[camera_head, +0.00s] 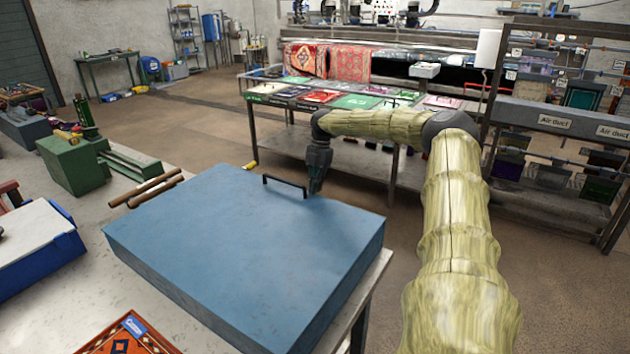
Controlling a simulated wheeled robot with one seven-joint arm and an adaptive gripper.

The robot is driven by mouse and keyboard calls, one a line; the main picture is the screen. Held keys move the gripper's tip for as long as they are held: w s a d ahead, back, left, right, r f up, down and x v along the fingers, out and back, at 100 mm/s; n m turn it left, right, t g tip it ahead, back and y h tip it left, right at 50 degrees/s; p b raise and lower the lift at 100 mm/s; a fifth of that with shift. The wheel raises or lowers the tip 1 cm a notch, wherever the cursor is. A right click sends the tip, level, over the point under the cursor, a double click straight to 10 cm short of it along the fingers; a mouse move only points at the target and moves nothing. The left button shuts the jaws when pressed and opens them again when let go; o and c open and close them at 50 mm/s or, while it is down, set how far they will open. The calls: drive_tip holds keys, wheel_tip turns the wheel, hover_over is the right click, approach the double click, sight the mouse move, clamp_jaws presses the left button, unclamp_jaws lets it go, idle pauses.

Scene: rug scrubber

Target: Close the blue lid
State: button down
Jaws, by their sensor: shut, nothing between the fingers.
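The blue lid (225,235) is the broad flat top of a large blue box on the grey worktable. It lies flat and level over the box, with no visible gap along the sides facing me. A dark handle (285,187) stands up near its far edge. My gripper (315,188) points down just right of the handle, at the lid's far right edge. Its fingers are together and hold nothing. I cannot tell whether the fingertips touch the lid.
The worktable (180,310) also bears a green box (72,165), brown rods (143,190), a blue-sided tray (40,265) and a patterned rug piece (127,340). Behind the lid stands a table (340,150) with colourful samples. A rack (560,125) is at the right.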

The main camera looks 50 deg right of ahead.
drive_tip(key=shift+a, duration=0.1)
drive_tip(key=d+r+b, duration=0.1)
drive_tip(key=d+r, duration=0.6)
drive_tip(key=r, duration=0.4)
drive_tip(key=shift+w+d+b, duration=0.3)
drive_tip(key=shift+w+b, duration=0.05)
drive_tip(key=shift+b, duration=0.05)
idle(0.4)
drive_tip(key=shift+w+r, duration=0.1)
drive_tip(key=shift+w, duration=0.05)
